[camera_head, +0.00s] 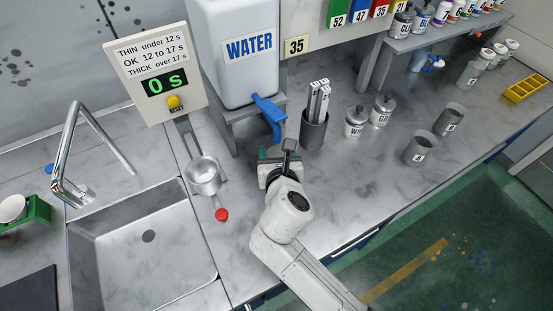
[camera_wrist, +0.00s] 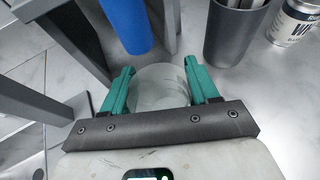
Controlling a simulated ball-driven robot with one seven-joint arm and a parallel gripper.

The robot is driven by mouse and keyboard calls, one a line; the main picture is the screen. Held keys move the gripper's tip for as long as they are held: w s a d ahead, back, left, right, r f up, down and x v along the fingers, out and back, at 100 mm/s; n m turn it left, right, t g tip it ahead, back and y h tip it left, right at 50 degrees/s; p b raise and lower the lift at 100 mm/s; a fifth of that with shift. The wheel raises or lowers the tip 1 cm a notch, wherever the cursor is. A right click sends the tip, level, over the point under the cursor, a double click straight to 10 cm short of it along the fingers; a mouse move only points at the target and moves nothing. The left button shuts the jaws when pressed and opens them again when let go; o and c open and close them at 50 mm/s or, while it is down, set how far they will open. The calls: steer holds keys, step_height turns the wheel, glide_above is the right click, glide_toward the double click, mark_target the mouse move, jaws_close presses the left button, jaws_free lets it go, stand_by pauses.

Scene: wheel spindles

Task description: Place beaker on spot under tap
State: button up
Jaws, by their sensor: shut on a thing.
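The clear beaker (camera_wrist: 160,88) shows in the wrist view between the two teal fingers of my gripper (camera_wrist: 161,84), which is shut on it. In the head view my gripper (camera_head: 277,154) is in front of the water tank, below and near the blue tap (camera_head: 270,115). The beaker is not clearly visible there, hidden by my wrist. The blue tap also shows in the wrist view (camera_wrist: 126,22), just beyond the beaker and slightly left. The spot under the tap cannot be made out. I cannot tell whether the beaker touches the counter.
The white water tank (camera_head: 235,70) stands on a grey stand (camera_head: 228,125). A dark cup of white sticks (camera_head: 314,130) is close on the right, with lidded tins (camera_head: 355,122) beyond. A metal cup on a stand (camera_head: 203,177) and the sink (camera_head: 150,235) are left.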

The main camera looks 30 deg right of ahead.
steer(key=shift+w+f, duration=0.2)
steer(key=shift+f, duration=1.55)
steer(key=shift+f, duration=0.15)
steer(key=o, duration=1.1)
steer(key=v, duration=1.2)
